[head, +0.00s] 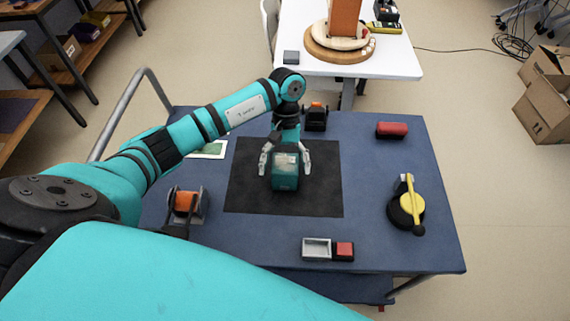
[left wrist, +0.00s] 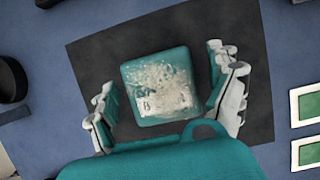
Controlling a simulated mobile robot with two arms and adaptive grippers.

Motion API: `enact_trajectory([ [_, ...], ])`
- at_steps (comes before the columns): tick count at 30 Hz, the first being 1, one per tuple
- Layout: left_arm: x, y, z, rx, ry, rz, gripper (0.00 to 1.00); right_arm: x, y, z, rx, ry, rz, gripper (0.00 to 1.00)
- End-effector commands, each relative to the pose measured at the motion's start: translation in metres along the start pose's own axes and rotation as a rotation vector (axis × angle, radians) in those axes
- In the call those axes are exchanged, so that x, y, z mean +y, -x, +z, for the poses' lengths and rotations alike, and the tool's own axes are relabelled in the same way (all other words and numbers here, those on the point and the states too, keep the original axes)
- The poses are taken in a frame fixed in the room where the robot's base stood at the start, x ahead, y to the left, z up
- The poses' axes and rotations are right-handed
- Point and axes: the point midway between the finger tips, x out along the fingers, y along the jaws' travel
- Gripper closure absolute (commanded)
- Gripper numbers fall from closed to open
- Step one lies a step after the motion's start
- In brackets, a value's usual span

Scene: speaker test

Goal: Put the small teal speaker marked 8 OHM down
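The small teal speaker (head: 285,178) is a box with a pale, worn label on top. It appears to rest on the black mat (head: 315,190) on the blue table. In the left wrist view the speaker (left wrist: 158,85) shows its top, with an 8 on the label. My left gripper (head: 285,164) is open, its pale fingers on either side of the speaker. In the left wrist view a gap shows between the speaker and each finger of the gripper (left wrist: 168,98). My right gripper is in neither view.
On the blue table (head: 380,250) stand an orange spool (head: 186,203), a grey tray (head: 317,249) with a red block (head: 344,249), a red block (head: 391,130), a black and yellow device (head: 407,205) and a black-orange item (head: 316,117). The mat around the speaker is bare.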

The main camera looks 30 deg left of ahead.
Motion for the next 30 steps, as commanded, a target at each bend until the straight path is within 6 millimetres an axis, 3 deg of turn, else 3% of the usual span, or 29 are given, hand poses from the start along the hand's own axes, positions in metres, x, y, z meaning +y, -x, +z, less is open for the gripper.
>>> enact_trajectory([
  [11, 0.000, 0.006, 0.000, 0.001, 0.000, 0.001, 0.08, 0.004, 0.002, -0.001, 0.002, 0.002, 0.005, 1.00],
  [24, 0.000, 0.092, -0.001, 0.004, 0.000, 0.002, 0.08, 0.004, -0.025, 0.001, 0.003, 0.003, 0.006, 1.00],
  [30, 0.000, 0.117, 0.000, 0.001, 0.002, 0.000, 0.08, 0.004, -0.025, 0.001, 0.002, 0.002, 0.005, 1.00],
])
